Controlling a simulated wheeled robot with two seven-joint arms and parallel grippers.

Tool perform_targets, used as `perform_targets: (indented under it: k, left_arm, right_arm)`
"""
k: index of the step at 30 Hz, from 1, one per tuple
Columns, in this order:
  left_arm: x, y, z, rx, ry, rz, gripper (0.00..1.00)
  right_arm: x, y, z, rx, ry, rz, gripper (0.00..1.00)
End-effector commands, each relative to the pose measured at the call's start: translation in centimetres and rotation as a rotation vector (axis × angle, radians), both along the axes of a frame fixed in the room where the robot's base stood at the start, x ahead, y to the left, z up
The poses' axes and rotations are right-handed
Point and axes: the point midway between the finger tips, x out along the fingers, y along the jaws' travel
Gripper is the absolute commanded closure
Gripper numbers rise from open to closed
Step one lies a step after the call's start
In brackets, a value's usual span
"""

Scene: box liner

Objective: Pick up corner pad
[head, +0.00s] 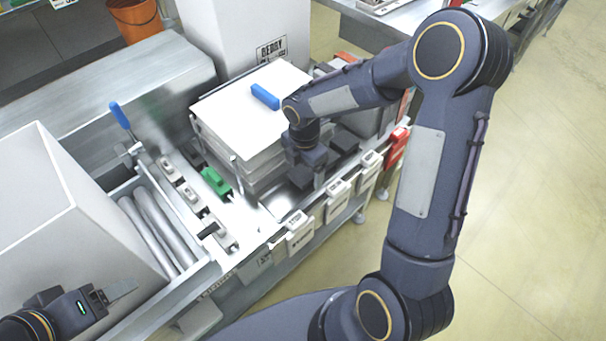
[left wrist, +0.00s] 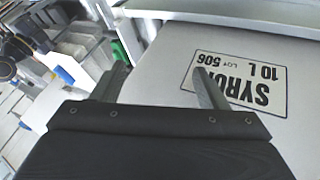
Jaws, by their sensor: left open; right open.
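Dark flat blocks, which look like corner pads though I cannot be sure, lie beside the stack: one (head: 345,142) is right of my right gripper (head: 314,183), another (head: 300,176) is just left of it. My right gripper points down among them, is open, and partly hides them; I cannot tell whether it touches one. My left gripper (head: 114,293) is at the lower left beside a large pale box (head: 60,215). In the left wrist view its two fingers (left wrist: 160,82) are apart with nothing between them, over a pale carton face with a SYRUP label (left wrist: 240,85).
A stack of white sheets (head: 235,115) carries a blue block (head: 265,96). A green clamp-like part (head: 215,181) and grey ones (head: 188,196) line the bench, near rollers (head: 150,225). A blue-handled lever (head: 120,115) stands upright. Labelled bins (head: 299,232) hang along the front edge.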

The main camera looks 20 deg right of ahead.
Motion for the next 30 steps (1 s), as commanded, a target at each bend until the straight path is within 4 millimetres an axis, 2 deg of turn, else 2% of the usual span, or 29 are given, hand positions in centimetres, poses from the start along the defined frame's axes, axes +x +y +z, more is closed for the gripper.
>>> perform_targets:
  k: [4,15,24,30]
  left_arm:
    - [0.0,0.0,0.0,0.0,0.0,0.0,0.33]
    - [0.0,0.0,0.0,0.0,0.0,0.0,0.33]
    - [0.0,0.0,0.1,0.0,0.0,0.0,0.33]
    - [0.0,0.0,0.4,0.0,0.0,0.0,0.33]
  right_arm:
    - [0.0,0.0,0.0,0.0,0.0,0.0,0.18]
    - [0.0,0.0,0.1,0.0,-0.001,0.0,0.66]
    - [0.0,0.0,0.3,0.001,-0.002,0.0,0.66]
    - [0.1,0.0,2.1,0.001,-0.005,-0.001,0.66]
